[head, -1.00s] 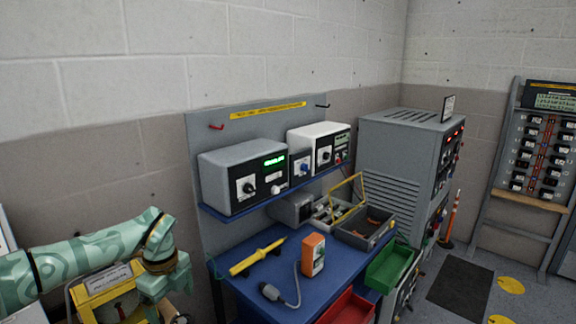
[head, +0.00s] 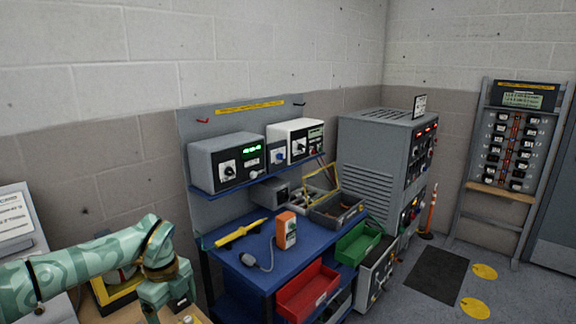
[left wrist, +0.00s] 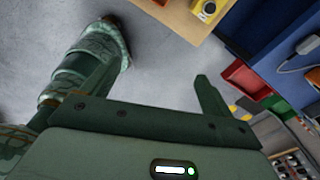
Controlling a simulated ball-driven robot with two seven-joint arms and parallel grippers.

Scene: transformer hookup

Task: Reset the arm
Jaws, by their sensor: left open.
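My left arm, pale green with a swirl pattern, comes in from the left in the head view. Its gripper (head: 168,296) is low in that view, in front of the wooden table and left of the blue workbench (head: 262,283); the fingertips are hard to make out there. In the left wrist view the left gripper (left wrist: 153,72) has its two fingers spread apart with nothing between them, over grey floor. My right gripper is in neither view.
A wooden table (head: 115,312) with a yellow-framed device stands beside the arm. The blue workbench holds a yellow tool (head: 240,234), an orange meter (head: 286,230) and a red bin (head: 308,290). A grey cabinet (head: 380,165) stands further right.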

